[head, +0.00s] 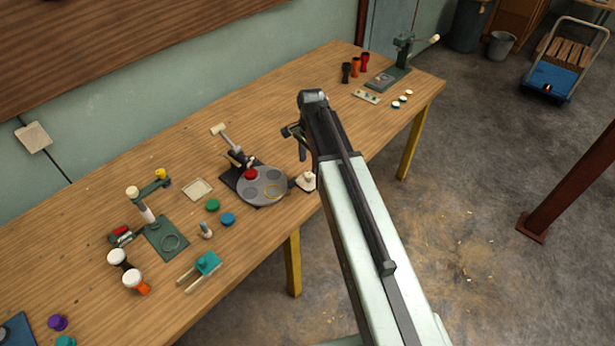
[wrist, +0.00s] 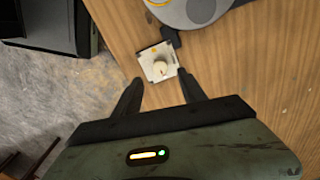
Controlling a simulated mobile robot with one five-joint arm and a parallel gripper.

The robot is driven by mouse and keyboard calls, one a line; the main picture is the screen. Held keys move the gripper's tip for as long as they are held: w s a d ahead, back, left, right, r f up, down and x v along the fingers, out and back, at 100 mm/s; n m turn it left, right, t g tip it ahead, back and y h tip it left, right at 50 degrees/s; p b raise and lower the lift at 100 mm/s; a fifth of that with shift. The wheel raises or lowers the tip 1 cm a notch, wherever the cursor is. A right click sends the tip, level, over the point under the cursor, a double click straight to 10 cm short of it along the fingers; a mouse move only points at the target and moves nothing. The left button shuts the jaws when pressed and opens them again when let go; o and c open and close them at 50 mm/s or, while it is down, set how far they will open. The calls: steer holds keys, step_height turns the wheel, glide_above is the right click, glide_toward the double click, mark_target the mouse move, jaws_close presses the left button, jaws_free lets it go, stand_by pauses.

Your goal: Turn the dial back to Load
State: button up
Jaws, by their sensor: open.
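The dial is a small cream knob (wrist: 159,68) on a pale square plate (wrist: 149,56), near the table's front edge. In the head view the dial (head: 308,180) stands just right of the round grey turntable (head: 262,186), partly hidden by my arm. My gripper (wrist: 160,90) is open in the wrist view, with one dark finger on each side, just short of the knob and apart from it. In the head view my gripper (head: 298,135) shows at the far end of my arm, above the table. The markings on the dial plate are too small to read.
The turntable carries a red piece (head: 250,174), with a lever press (head: 232,145) behind it. Green (head: 212,205) and blue (head: 228,219) discs lie to its left. Small drums (head: 355,67) and a green device (head: 390,75) stand at the table's far end.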

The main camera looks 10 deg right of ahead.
mark_target(308, 175)
step_height(308, 175, down, 6)
steer(key=b, duration=0.5)
steer(key=shift+w+f, duration=0.1)
steer(key=shift+f, duration=0.1)
steer(key=shift+r, duration=0.1)
jaws_close()
